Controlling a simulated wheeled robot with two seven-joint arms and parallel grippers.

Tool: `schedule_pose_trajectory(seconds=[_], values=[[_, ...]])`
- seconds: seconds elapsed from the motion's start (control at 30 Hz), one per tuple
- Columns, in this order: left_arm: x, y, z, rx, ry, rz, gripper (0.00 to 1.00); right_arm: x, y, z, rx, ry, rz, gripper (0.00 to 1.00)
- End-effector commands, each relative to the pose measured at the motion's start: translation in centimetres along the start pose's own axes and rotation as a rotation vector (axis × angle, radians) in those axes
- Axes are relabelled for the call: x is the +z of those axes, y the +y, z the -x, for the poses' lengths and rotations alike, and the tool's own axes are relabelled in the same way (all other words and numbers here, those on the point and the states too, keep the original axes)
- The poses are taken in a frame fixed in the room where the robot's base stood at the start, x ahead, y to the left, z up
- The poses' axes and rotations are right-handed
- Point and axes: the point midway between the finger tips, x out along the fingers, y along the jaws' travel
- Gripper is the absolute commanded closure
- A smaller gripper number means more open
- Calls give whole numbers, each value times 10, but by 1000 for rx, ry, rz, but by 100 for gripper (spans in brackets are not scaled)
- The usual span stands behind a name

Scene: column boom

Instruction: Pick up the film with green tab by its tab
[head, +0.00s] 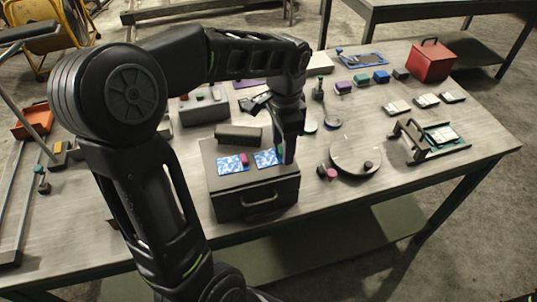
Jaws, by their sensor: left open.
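A dark box (225,200) with a front handle stands near the table's front edge. Two blue-and-white patterned films lie on its top. The left film (228,167) has a red tab (244,159). The right film (265,159) lies partly behind my left gripper (285,158); a hint of green shows beside the fingers, but I cannot make out its tab clearly. My left gripper points down at the right film's right end and is open. Whether its fingers stand around the tab or touch it cannot be told. My right gripper is not in view.
A round plate (355,150) lies right of the box, with a small pink-topped object (331,173) beside it. A rack (432,138) stands further right, and a red box (432,60) at the back right. A dark block (238,134) lies behind the films. The table's front right is clear.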

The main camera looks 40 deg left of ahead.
Motion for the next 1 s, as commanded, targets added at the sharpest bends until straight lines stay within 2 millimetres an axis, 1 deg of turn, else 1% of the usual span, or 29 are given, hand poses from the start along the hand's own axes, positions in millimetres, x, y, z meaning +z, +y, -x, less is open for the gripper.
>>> schedule_pose_trajectory(seconds=[0.5,1.0], values=[[0,0,0,0,0,0,47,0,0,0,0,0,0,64],[0,0,0,0,0,0,88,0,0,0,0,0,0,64]])
